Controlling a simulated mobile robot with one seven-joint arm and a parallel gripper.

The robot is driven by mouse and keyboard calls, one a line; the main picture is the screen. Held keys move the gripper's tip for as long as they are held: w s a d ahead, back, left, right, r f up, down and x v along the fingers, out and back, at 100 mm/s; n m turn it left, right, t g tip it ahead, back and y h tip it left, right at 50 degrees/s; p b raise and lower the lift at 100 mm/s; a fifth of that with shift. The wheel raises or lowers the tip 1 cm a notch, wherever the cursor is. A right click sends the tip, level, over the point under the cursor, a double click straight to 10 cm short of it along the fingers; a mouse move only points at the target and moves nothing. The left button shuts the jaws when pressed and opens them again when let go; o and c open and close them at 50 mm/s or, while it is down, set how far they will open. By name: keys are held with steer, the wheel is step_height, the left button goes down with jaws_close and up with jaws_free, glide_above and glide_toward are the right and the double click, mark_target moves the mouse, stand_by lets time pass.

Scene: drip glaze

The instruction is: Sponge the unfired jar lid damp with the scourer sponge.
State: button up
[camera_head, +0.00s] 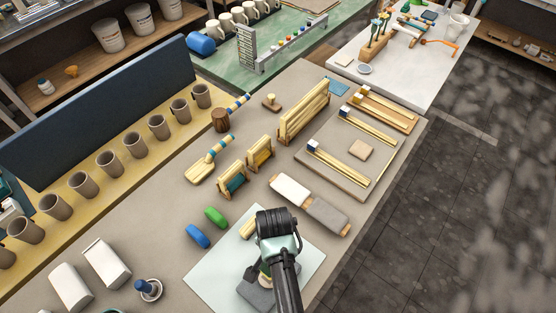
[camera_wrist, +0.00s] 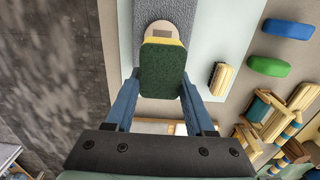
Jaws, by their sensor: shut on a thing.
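My gripper (camera_wrist: 161,76) is shut on the scourer sponge (camera_wrist: 161,68), with one blue finger on each side of it. The sponge shows a dark green scouring face and a yellow edge. A cream, rounded piece with a tan block on it, which looks like the unfired jar lid (camera_wrist: 160,33), lies just past the sponge on a grey textured slab (camera_wrist: 169,9). The sponge overlaps the lid's near edge in this view; I cannot tell whether they touch. In the head view my gripper (camera_head: 264,277) is over the grey slab (camera_head: 254,294), and my arm hides most of the sponge and lid.
A pale sheet (camera_head: 208,281) lies under the slab. A wooden brush (camera_head: 247,229), a blue block (camera_head: 197,236) and a green block (camera_head: 215,217) lie close by. Two white containers (camera_head: 107,262) stand left.

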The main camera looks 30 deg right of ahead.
steer(key=shift+s+d+f, duration=0.1)
steer(key=shift+f+b, duration=0.65)
steer(key=shift+b, duration=0.1)
step_height(320, 180, down, 4)
steer(key=b, duration=0.4)
steer(key=shift+s+a+r+p, duration=0.1)
steer(key=shift+a+p, duration=0.25)
steer(key=shift+a, duration=0.15)
steer(key=shift+s+a+r+p, duration=0.1)
steer(key=shift+a+p, duration=0.2)
steer(key=shift+a, duration=0.2)
steer(key=shift+s+a+f, duration=0.15)
steer(key=shift+a, duration=0.25)
steer(key=shift+f, duration=0.9)
